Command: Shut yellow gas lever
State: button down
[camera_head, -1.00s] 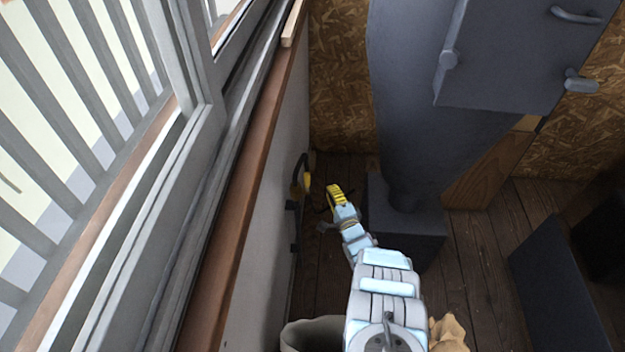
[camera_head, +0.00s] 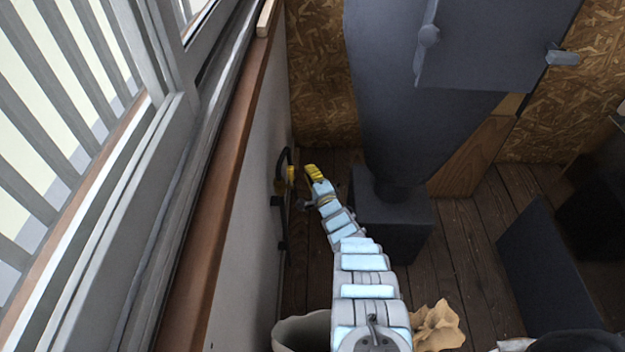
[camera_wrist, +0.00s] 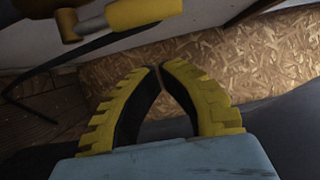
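The yellow gas lever (camera_head: 291,175) is on the lower part of the wall at left, beside a black curved pipe or hose (camera_head: 283,160). My gripper (camera_head: 309,168) is just right of the lever in the head view, with a small gap in the picture. In the wrist view the yellow, toothed fingers of my gripper (camera_wrist: 160,69) meet at the tips, with nothing seen between them. No contact with the lever shows.
A dark grey roaster body (camera_head: 410,90) and its base box (camera_head: 394,225) stand close to the right of my arm. The wall with a wooden ledge (camera_head: 215,180) runs along the left. A pale bin (camera_head: 300,332) and a tan sack (camera_head: 437,326) are near the bottom.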

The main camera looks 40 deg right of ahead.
aim_at(290, 178)
jog(key=shift+w+a+p, duration=0.4)
jog(key=shift+w+a, duration=0.75)
jog(key=shift+w, duration=0.25)
jog(key=shift+a, duration=0.1)
